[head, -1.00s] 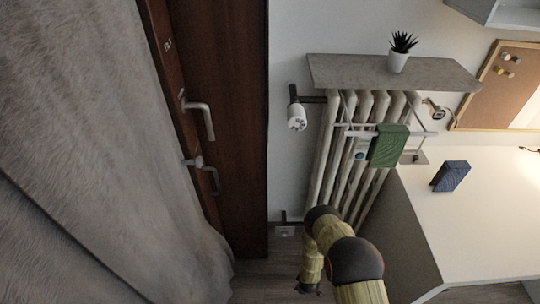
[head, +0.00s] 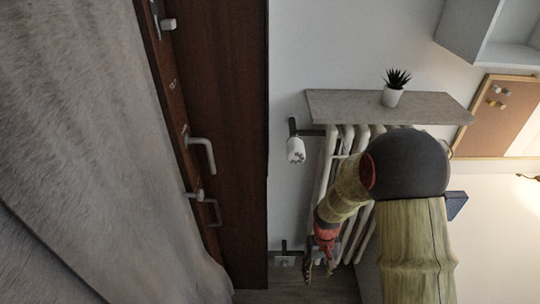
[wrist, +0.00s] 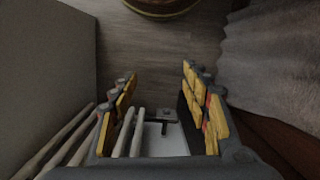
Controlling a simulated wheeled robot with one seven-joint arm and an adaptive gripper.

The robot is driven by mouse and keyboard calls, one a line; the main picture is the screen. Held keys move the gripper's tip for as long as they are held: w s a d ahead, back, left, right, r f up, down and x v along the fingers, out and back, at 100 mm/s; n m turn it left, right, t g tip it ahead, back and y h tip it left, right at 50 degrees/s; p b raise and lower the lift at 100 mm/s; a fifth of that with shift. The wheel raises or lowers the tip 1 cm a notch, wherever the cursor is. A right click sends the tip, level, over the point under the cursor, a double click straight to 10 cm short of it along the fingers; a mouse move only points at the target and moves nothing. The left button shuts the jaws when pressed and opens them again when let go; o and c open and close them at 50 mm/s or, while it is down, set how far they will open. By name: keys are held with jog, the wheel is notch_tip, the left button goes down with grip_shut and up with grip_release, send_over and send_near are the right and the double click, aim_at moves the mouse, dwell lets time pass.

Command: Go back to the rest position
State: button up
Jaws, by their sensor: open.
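My gripper (head: 319,268) hangs fingers down at the lower end of my arm, in front of the radiator's lower part in the head view. In the wrist view my gripper (wrist: 160,85) has its two yellow-padded fingers spread wide apart. Nothing is held between them; the floor and radiator pipework show through the gap.
The white radiator (head: 332,160) stands below a grey shelf (head: 345,107) with a potted plant (head: 391,97). A blue book (head: 457,203) on the white desk (head: 500,230) is partly hidden by my arm. A door (head: 232,140) and grey curtain (head: 90,150) are left.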

jog(key=s+d+r+t+p, duration=0.1)
jog(key=s+r, duration=0.4)
jog(key=r, duration=0.8)
jog(key=s+d+r+m+t+p, duration=0.1)
jog(key=s+r+t, duration=0.3)
jog(key=r, duration=1)
jog(key=s+d+r+t+p, duration=0.1)
jog(key=s+r, duration=0.5)
jog(key=r, duration=0.7)
jog(key=shift+s+r+m+t+p, duration=0.2)
jog(key=shift+r+m+t+p, duration=0.25)
jog(key=shift+t, duration=0.35)
